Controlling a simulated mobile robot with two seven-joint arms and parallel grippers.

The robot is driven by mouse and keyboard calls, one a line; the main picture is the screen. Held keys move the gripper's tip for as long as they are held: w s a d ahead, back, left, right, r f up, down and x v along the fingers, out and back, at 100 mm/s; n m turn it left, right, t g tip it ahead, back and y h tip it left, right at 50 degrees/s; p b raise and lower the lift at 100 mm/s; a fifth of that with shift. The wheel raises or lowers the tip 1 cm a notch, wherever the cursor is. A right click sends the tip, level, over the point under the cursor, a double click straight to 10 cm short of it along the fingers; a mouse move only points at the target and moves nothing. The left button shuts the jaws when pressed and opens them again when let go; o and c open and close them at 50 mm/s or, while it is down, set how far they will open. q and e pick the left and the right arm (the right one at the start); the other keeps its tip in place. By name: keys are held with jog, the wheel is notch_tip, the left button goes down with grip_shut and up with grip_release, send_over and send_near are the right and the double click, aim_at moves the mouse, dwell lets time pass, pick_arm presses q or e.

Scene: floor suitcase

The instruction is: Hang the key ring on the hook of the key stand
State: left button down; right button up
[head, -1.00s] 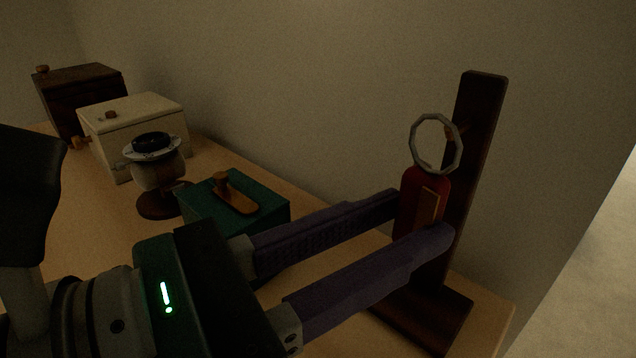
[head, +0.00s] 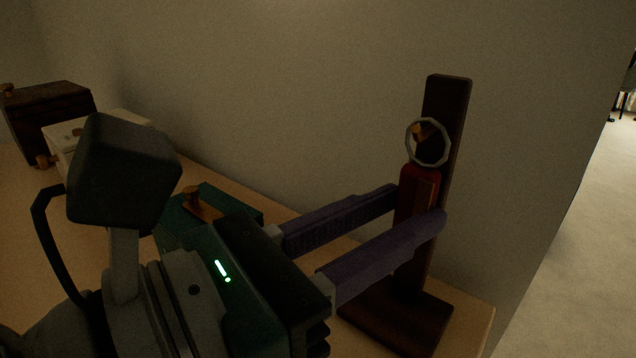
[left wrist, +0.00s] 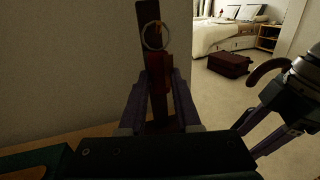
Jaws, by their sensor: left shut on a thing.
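The key ring has a pale metal loop (head: 409,145) and a red tag (head: 420,183). My left gripper (head: 418,207) is shut on the red tag and holds it upright, loop on top, in front of the key stand's dark wooden post (head: 447,115). The stand's brown hook (head: 420,131) shows within the loop in the head view. I cannot tell whether the loop is around the hook or just in front of it. The loop also shows before the post in the left wrist view (left wrist: 145,38). My right gripper (left wrist: 246,143) shows at the right there, fingers apart and empty.
The stand's base (head: 395,318) is near the table's right end, by the wall. A green box (head: 240,208) is partly behind my left gripper. A cream box (head: 125,118) and a dark box (head: 50,115) stand farther left. A suitcase (left wrist: 229,63) lies on the floor beyond.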

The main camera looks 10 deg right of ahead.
dwell(0.4)
pick_arm(q)
jog(key=c, duration=0.5)
grip_release()
jog(key=shift+c, duration=0.2)
